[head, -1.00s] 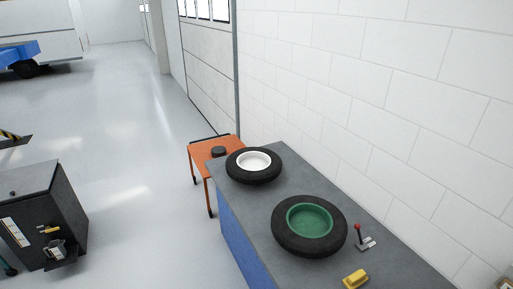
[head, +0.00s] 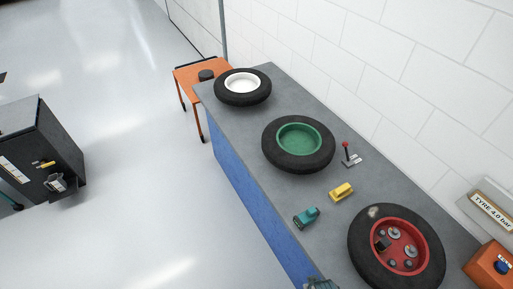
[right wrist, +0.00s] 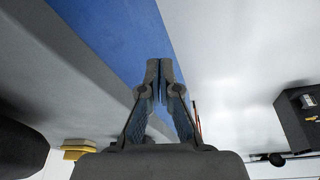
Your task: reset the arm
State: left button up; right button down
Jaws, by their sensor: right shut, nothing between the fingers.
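My right gripper (right wrist: 160,78) shows in the right wrist view with its two fingers together and nothing between them. Beyond it are the bench's blue side (right wrist: 105,25) and the pale floor. In the head view, a small grey-teal part at the bottom edge, by the bench's front edge, looks like its tip, mostly cut off. My left gripper is in neither view.
The grey bench (head: 238,116) bears a white-rimmed wheel (head: 243,86), green-rimmed wheel (head: 299,143), red-rimmed wheel (head: 418,222), red-knobbed lever (head: 350,155), yellow item (head: 341,191) and teal item (head: 307,217). An orange table (head: 187,76) stands behind; a dark cabinet (head: 40,150) stands left.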

jog(key=s+f+g+b, duration=0.1)
jog(key=s+f, duration=0.2)
jog(key=f, duration=0.8)
jog(key=s+f+b, duration=0.1)
jog(key=s+f, duration=0.2)
jog(key=f, duration=0.8)
jog(key=s+d+f+g, duration=0.1)
jog(key=s+d+f, duration=0.2)
jog(key=s+f, duration=1)
jog(key=shift+s+d+f+b, duration=0.3)
jog(key=shift+s+b, duration=0.1)
jog(key=shift+s, duration=0.65)
